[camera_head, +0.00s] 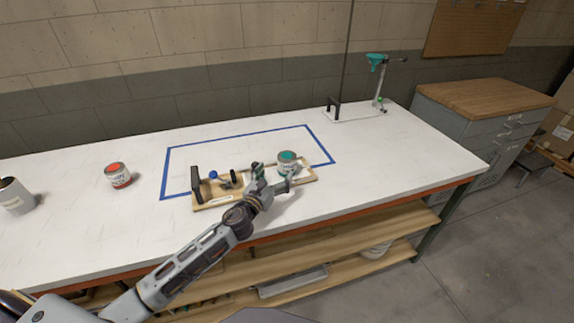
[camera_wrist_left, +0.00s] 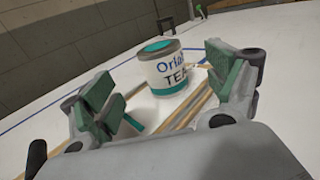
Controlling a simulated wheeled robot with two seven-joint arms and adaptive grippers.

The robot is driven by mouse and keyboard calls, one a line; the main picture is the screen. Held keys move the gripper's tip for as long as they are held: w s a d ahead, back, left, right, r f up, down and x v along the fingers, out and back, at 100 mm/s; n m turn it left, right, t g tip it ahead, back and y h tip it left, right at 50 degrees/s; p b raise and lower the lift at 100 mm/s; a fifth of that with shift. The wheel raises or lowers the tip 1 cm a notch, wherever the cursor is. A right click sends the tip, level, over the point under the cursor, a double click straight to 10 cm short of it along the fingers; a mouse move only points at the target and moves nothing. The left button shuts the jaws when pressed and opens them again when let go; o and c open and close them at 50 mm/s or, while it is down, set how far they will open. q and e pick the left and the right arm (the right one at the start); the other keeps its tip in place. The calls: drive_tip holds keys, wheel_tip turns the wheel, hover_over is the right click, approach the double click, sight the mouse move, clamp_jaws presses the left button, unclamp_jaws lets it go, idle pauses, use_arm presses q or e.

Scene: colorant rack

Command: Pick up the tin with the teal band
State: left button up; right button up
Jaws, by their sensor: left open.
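The tin with the teal band (camera_head: 288,165) is a small white can with a teal lid. It stands upright at the right end of a wooden tray (camera_head: 204,206). In the left wrist view the tin (camera_wrist_left: 168,72) shows part of its lettering and sits ahead of the fingers, between their two sides. My left gripper (camera_head: 274,180) is open and empty, close to the tin on its near side, with a gap still showing in the left wrist view. My right gripper is not in view.
The tray has a black handle (camera_head: 195,183) and a blue-topped item (camera_head: 213,176) at its left. A red-banded tin (camera_head: 119,175) and a white container (camera_head: 14,196) stand farther left. A teal-topped stand (camera_head: 378,80) is at the back right. The table's right part is clear.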

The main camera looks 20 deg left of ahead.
sight(283, 165)
use_arm(q)
drive_tip(key=shift+w+d+r, duration=0.1)
drive_tip(key=shift+w+d, duration=0.05)
drive_tip(key=shift+w, duration=0.95)
drive_tip(key=shift+w+d, duration=0.25)
drive_tip(key=shift+w, duration=1.05)
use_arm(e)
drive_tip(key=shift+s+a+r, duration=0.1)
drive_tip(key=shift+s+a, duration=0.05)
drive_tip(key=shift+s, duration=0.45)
use_arm(q)
drive_tip(key=shift+w, duration=0.15)
drive_tip(key=shift+w+d+f, duration=0.1)
drive_tip(key=shift+w+f, duration=0.15)
drive_tip(key=shift+w, duration=0.35)
drive_tip(key=shift+w+d+f, duration=0.1)
drive_tip(key=shift+w+f, duration=0.1)
drive_tip(key=shift+w, duration=1.4)
drive_tip(key=shift+w+d, duration=0.1)
drive_tip(key=shift+w, duration=0.1)
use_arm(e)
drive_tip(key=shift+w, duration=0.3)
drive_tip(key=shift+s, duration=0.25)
